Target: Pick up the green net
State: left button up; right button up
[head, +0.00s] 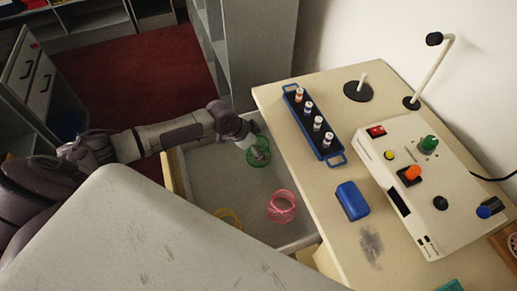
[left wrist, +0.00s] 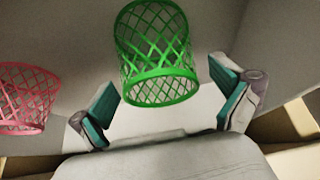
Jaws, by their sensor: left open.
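The green net (head: 260,158) is a small open mesh basket in the open grey drawer (head: 205,182), near its far right corner. It also shows in the left wrist view (left wrist: 157,55), ahead of and between the fingers. My left gripper (head: 261,150) reaches into the drawer over the net and partly covers it. In the left wrist view the left gripper (left wrist: 163,103) is open, with one teal-padded finger on each side of the net's near end. Neither finger visibly grips it. My right gripper is not in view.
A pink net (head: 282,206) and a yellow net (head: 229,219) lie nearer in the drawer. The counter (head: 290,125) right of it holds a blue vial rack (head: 328,153), a blue block (head: 352,200) and a control box (head: 420,165). A grey cabinet (head: 250,55) stands behind.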

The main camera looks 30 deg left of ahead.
pick_arm(q)
jog(key=shift+x, duration=1.1)
jog(key=c, duration=0.7)
jog(key=shift+r, duration=0.1)
